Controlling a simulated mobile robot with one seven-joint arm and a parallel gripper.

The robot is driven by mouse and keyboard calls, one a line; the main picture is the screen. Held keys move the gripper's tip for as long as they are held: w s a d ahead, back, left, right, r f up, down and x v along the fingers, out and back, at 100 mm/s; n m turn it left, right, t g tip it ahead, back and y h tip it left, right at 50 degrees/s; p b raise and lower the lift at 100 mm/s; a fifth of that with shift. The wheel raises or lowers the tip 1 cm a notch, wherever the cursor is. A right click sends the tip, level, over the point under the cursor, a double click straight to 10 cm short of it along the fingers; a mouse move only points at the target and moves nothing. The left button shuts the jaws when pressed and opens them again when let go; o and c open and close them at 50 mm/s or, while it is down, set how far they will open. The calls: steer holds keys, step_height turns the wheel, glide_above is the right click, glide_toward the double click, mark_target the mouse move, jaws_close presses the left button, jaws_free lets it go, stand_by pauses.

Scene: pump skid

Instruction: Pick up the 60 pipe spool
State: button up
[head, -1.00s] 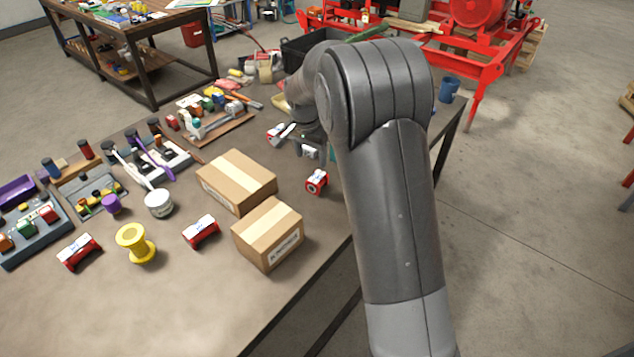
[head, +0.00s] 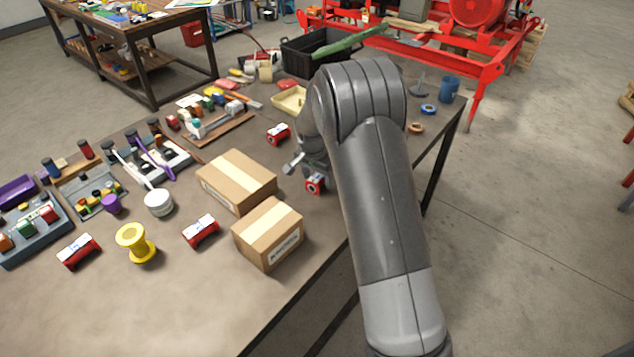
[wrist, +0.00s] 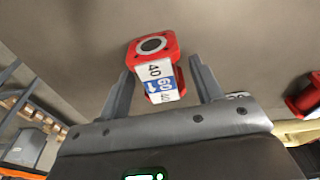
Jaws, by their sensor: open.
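A red pipe spool with a round dark bore and a white-and-blue label reading 40 and 60 (wrist: 152,72) lies between the fingers of my gripper (wrist: 160,75) in the wrist view. The fingers are open, one on each side of it; I cannot tell whether they touch it. In the head view this spool (head: 315,185) sits on the table right of the cardboard boxes. My gripper (head: 303,176) is low beside it, and my arm hides part of it. Another red spool (head: 278,134) stands farther back; it seems to show at the wrist view's right edge (wrist: 307,97).
Two cardboard boxes (head: 236,180) (head: 268,234) stand close on the left. More red spools (head: 200,231) (head: 79,251) and a yellow spool (head: 135,243) lie farther left. A blue cup (head: 449,89) and a black crate (head: 308,55) are at the back. The table's right edge is near.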

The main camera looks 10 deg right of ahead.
steer(key=shift+c, duration=0.3)
steer(key=shift+r, duration=0.1)
steer(key=c, duration=1.2)
